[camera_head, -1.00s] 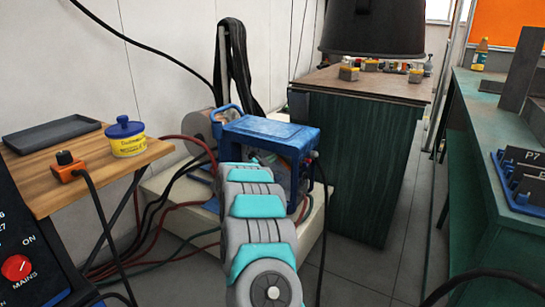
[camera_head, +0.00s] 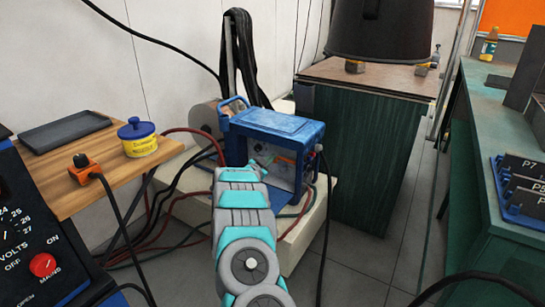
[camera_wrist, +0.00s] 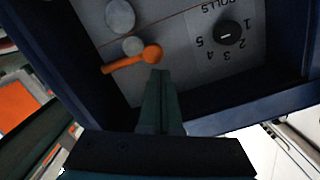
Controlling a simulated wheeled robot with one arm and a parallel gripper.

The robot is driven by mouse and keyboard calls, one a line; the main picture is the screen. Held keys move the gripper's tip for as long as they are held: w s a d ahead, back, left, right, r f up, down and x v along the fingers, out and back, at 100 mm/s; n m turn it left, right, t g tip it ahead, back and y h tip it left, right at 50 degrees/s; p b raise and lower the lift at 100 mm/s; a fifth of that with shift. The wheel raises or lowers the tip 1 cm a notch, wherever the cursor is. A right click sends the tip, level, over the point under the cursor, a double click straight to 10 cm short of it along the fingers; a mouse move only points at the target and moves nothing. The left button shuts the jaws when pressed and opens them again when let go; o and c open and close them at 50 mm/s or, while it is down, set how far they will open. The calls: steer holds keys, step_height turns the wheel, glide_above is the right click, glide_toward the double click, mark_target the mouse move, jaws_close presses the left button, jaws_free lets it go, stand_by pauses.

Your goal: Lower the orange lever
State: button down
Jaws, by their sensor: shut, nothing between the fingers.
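The orange lever (camera_wrist: 130,60) shows in the wrist view as a bar with a round knob at one end, on the grey inner panel of a blue machine (camera_head: 278,125). My gripper (camera_wrist: 160,74) is shut and empty. Its fingertips appear just beside the knob end of the lever; I cannot tell whether they touch it. In the head view my arm reaches the front of the machine and the lever is too small to make out clearly.
A black numbered dial (camera_wrist: 229,33) and a grey round knob (camera_wrist: 120,15) sit near the lever. Red and black cables lie left of the machine. A wooden shelf (camera_head: 75,190) stands at left and a dark green cabinet (camera_head: 365,160) at right.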

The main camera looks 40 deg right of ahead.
steer(key=shift+f, duration=0.25)
stand_by(0.5)
